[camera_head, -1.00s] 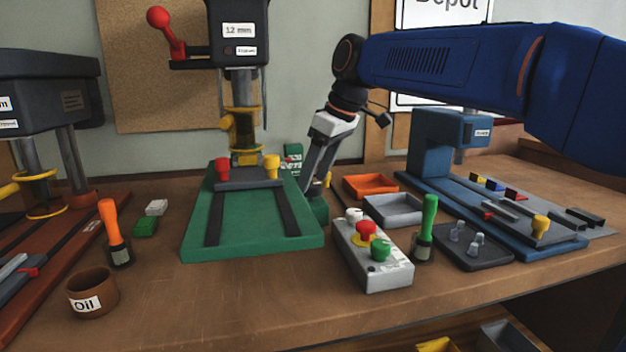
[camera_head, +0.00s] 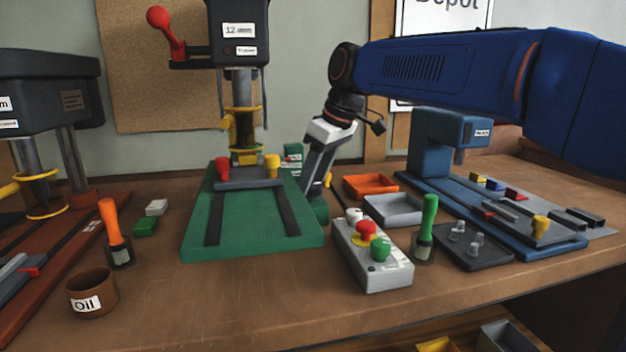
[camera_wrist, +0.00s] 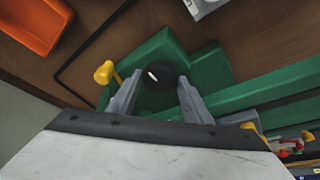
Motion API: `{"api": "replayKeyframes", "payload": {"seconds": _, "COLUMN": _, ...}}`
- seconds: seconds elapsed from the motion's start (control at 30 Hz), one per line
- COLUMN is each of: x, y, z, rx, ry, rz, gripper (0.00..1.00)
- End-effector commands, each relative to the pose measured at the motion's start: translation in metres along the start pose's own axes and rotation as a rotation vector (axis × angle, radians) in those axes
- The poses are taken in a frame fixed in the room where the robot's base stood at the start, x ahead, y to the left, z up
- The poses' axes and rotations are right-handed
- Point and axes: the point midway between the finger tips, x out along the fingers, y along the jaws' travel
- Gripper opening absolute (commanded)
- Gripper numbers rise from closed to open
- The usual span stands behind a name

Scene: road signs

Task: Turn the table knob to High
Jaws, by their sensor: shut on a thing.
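The black round knob (camera_wrist: 161,75) sits on a green housing (camera_wrist: 150,48) in the wrist view. Its white pointer line lies left of its centre and slants toward the upper left. My gripper (camera_wrist: 162,78) has one grey finger on each side of the knob and is shut on it. In the head view my gripper (camera_head: 315,175) reaches down beside the right rear of the green drill press base (camera_head: 262,238). The knob is hidden there, and only part of its green housing (camera_head: 318,211) shows. I cannot read any setting marks around the knob.
A yellow-handled lever (camera_wrist: 105,73) stands close to my left finger in the wrist view. An orange tray (camera_head: 370,186), a grey tray (camera_head: 394,209) and a button box (camera_head: 372,260) lie to the right. The front middle of the bench is clear.

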Motion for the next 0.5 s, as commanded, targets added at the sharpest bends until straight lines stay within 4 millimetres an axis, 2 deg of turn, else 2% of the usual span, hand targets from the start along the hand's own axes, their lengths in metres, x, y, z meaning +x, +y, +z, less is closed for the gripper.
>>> {"api": "replayKeyframes", "payload": {"seconds": 0.27, "x": 0.0000, "y": 0.0003, "z": 0.0000, "rx": 0.009, "ry": 0.000, "rz": 0.004, "gripper": 0.22}}
{"api": "replayKeyframes", "payload": {"seconds": 0.3, "x": 0.0000, "y": 0.0003, "z": 0.0000, "rx": 0.009, "ry": 0.000, "rz": 0.004, "gripper": 0.54}}
{"api": "replayKeyframes", "payload": {"seconds": 0.33, "x": 0.0000, "y": 0.0003, "z": 0.0000, "rx": 0.009, "ry": 0.000, "rz": 0.004, "gripper": 0.61}}
{"api": "replayKeyframes", "payload": {"seconds": 0.5, "x": -0.0001, "y": 0.0001, "z": 0.0000, "rx": 0.008, "ry": 0.000, "rz": 0.004, "gripper": 0.63}}
